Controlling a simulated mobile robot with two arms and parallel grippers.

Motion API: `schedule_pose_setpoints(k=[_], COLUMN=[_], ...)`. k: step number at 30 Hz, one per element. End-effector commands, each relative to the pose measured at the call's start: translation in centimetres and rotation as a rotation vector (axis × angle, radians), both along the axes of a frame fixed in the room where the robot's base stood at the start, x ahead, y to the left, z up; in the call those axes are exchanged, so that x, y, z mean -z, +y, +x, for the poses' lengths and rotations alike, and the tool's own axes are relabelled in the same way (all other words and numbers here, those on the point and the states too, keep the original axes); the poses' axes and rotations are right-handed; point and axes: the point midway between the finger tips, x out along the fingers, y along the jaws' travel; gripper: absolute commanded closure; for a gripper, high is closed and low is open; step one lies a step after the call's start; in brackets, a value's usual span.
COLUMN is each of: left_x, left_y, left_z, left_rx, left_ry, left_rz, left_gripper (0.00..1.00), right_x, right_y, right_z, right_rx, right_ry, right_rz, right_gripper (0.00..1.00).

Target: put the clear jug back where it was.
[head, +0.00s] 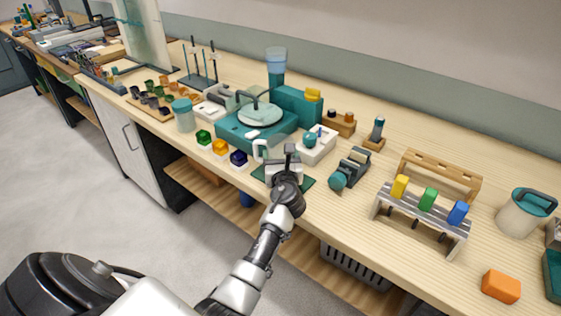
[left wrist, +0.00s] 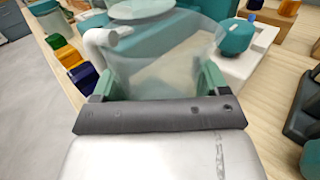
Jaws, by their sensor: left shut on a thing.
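The clear jug (left wrist: 165,65) is a see-through vessel with a pale handle (left wrist: 104,42) on its left side. It fills the space between the green-padded fingers of my left gripper (left wrist: 157,82), which is shut on it. In the head view, my left gripper (head: 287,160) is at the bench's front edge and partly hides the jug (head: 261,149). A dark green mat (head: 306,182) shows beneath and beside the gripper. I cannot tell whether the jug touches it. My right gripper is out of view.
Close left are green, orange and dark blue blocks (head: 239,157). Behind stands a teal device with a round plate (head: 259,115). A white box with a teal knob (head: 318,145) is close right, then a grey-teal device (head: 351,168). A rack with coloured blocks (head: 420,216) stands farther right.

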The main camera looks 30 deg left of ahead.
Motion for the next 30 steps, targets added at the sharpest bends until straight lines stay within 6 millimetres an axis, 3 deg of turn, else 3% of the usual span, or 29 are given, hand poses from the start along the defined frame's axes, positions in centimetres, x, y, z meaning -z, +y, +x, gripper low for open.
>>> schedule_pose_setpoints(k=[13, 14, 18, 30], left_x=[1.11, 1.19, 1.11, 0.92], left_y=[-0.02, -0.03, -0.02, -0.66], left_z=[0.02, 0.01, 0.01, -0.70], left_rx=[0.000, 0.000, 0.000, 0.001], left_ry=[-0.002, -0.001, -0.001, 0.000], left_rz=[0.001, 0.001, 0.001, 0.000], left_gripper=[0.55, 0.24, 0.03, 0.00], right_x=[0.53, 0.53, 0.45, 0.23], right_y=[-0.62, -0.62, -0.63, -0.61], right_z=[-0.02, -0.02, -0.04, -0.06], right_rx=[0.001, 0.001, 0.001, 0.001], right_ry=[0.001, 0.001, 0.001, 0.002], right_rz=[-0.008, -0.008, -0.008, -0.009], right_gripper=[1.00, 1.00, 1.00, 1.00])
